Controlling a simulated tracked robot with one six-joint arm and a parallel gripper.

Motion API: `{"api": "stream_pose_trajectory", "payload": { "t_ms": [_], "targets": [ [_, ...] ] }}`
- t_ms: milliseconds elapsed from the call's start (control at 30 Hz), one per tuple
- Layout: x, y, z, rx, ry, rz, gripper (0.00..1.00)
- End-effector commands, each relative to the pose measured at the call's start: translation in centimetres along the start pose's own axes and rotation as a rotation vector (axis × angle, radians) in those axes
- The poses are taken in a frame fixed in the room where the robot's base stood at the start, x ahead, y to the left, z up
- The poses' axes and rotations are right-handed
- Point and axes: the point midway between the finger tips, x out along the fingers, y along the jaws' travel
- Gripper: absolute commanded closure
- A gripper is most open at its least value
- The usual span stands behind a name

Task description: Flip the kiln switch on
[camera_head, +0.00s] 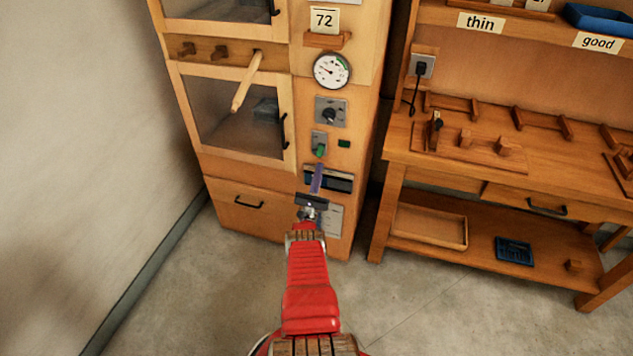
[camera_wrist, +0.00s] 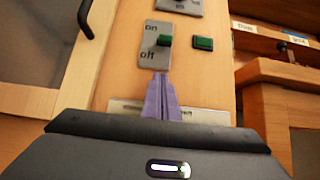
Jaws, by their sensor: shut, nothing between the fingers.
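The kiln switch (camera_head: 319,143) is a grey plate on the front of the wooden kiln cabinet, with a green lever sticking out. In the wrist view the switch plate (camera_wrist: 153,47) reads "on" above and "off" below. The green lever sits beside and between the words, so I cannot tell its setting for sure. My gripper (camera_head: 318,170) is shut and empty, its purple fingers pointing up just below the switch. In the wrist view the fingertips (camera_wrist: 160,77) come up in front of the plate's lower edge. I cannot tell whether they touch it.
A small green indicator (camera_wrist: 203,44) is right of the switch. A knob (camera_head: 329,113) and a round gauge (camera_head: 331,70) are above. A kiln door with a black handle (camera_head: 284,131) is left. A wooden workbench (camera_head: 392,148) stands right.

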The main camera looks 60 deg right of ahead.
Motion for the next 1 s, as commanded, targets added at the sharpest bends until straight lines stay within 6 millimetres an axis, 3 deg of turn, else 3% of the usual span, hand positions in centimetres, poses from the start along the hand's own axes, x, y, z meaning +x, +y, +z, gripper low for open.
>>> {"api": "stream_pose_trajectory", "payload": {
  "t_ms": [100,1000],
  "targets": [
    [1.2,0.0,0.1,0.000,0.000,-0.003,1.00],
    [1.9,0.0,3.7,0.000,-0.001,0.003,1.00]
  ]
}}
